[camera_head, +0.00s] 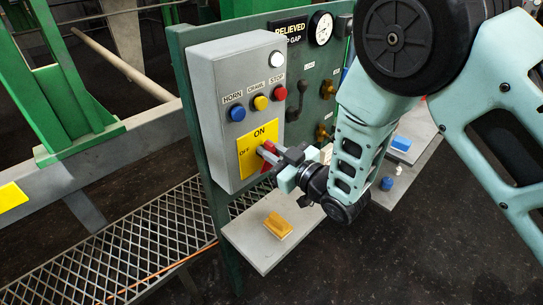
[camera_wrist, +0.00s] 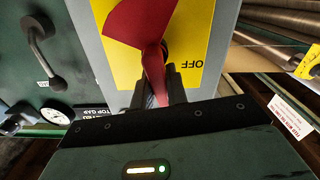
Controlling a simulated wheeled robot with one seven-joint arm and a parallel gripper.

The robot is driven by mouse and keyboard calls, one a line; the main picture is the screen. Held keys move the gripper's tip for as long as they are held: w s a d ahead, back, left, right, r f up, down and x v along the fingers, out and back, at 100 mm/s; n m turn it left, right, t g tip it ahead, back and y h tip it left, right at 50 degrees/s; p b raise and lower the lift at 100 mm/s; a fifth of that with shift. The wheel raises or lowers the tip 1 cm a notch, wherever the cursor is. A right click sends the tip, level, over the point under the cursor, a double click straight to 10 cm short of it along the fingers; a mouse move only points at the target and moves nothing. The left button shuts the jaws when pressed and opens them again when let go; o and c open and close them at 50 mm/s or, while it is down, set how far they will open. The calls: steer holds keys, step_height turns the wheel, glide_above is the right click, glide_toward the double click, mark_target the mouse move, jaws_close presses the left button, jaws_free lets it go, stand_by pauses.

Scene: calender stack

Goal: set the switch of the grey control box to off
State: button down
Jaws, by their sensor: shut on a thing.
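The grey control box (camera_head: 210,75) is mounted on the green panel. It carries a yellow plate (camera_head: 247,160) marked ON at the top and OFF at the left. The plate also shows in the wrist view (camera_wrist: 195,45), with OFF upside down at the right. A red switch handle (camera_wrist: 145,25) stands out in front of the plate. My gripper (camera_head: 270,152) is at the right side of the plate, its fingers shut on the red handle. The wrist view shows the fingers (camera_wrist: 158,92) around its lower part. The fingers partly hide the handle, and its exact setting is unclear.
Blue (camera_head: 237,113), yellow (camera_head: 261,103) and red (camera_head: 280,93) buttons sit above the plate. A black lever (camera_head: 297,100) and gauge (camera_head: 321,28) are on the panel to the right. A grey shelf (camera_head: 245,235) below holds a yellow block (camera_head: 278,225).

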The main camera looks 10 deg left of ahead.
steer(key=n+b, duration=0.2)
steer(key=b, duration=0.1)
steer(key=s+f+n+b, duration=0.1)
steer(key=n+b, duration=0.2)
steer(key=b, duration=0.1)
steer(key=a+n+b, duration=0.1)
steer(key=n+b, duration=0.2)
steer(key=b, duration=0.1)
steer(key=shift+s+f, duration=0.15)
steer(key=shift+f, duration=0.15)
steer(key=n+b, duration=0.2)
steer(key=b, duration=0.1)
steer(key=f+n+b, duration=0.1)
steer(key=n+b, duration=0.2)
steer(key=b, duration=0.1)
steer(key=shift+s+a, duration=0.2)
steer(key=n+b, duration=0.2)
steer(key=shift+f+n, duration=0.1)
steer(key=shift+n, duration=0.2)
steer(key=shift+b, duration=0.4)
steer(key=c, duration=1.4)
jaws_free()
steer(key=shift+d, duration=0.1)
